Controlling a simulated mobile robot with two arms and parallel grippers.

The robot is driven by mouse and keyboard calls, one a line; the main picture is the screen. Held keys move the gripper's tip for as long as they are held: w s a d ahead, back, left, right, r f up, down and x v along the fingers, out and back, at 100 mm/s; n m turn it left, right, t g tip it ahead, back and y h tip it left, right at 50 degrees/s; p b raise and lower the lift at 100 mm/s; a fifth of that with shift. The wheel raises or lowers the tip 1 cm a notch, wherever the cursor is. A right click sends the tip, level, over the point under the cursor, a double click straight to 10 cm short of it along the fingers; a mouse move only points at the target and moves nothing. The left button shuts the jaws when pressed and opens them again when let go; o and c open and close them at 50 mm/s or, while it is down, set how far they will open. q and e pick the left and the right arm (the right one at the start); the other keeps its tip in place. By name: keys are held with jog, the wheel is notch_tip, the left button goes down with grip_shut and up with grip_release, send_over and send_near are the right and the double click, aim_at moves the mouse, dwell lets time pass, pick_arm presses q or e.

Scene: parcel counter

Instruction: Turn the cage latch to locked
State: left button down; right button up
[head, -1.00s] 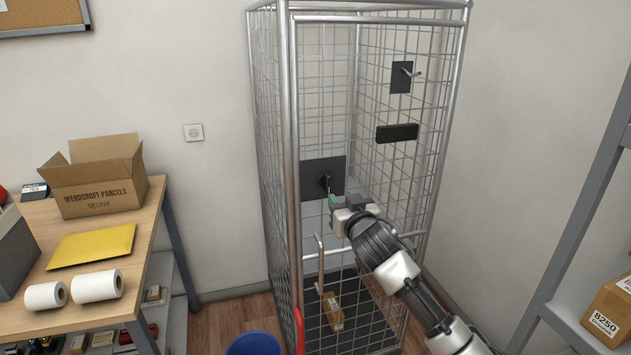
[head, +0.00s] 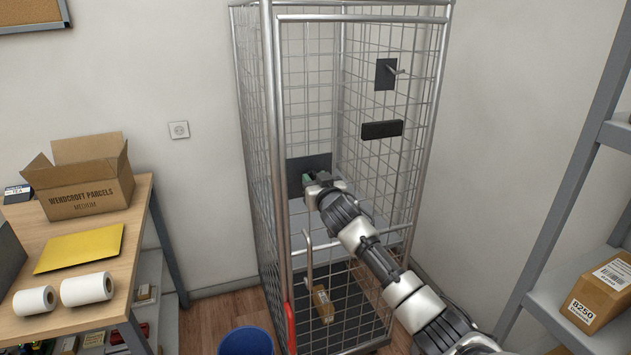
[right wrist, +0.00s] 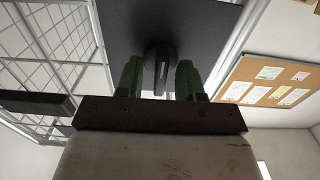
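The cage latch has a dark square plate (head: 295,172) on the front of the wire roll cage (head: 364,210). In the head view my right gripper (head: 308,178) is right at the plate and hides the latch handle. In the right wrist view the dark latch handle (right wrist: 160,62) stands out from the plate (right wrist: 200,22) between the two green fingers of my right gripper (right wrist: 159,80). A gap shows on each side of the handle, so the gripper is open around it. My left gripper is in neither view.
A small brown parcel (head: 323,304) lies on the cage floor. A wooden table (head: 60,290) with an open carton (head: 88,190) stands at the left, a blue bin (head: 246,342) on the floor. Grey shelving (head: 560,270) with a labelled box (head: 600,290) is at the right.

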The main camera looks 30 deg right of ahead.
grip_shut()
jog(key=n+p, duration=0.1)
jog(key=n, duration=0.2)
jog(key=shift+a+n, duration=0.1)
jog(key=shift+n, duration=0.3)
jog(key=n+p, duration=0.1)
jog(key=n, duration=0.3)
jog(key=shift+n, duration=0.3)
jog(key=n, duration=0.4)
jog(key=shift+a+f+p, duration=0.1)
jog(key=shift+f+p, duration=0.05)
jog(key=shift+p, duration=0.25)
jog(key=shift+f+n+p, duration=0.15)
jog(key=shift+n+p, duration=0.25)
jog(key=shift+n, duration=2)
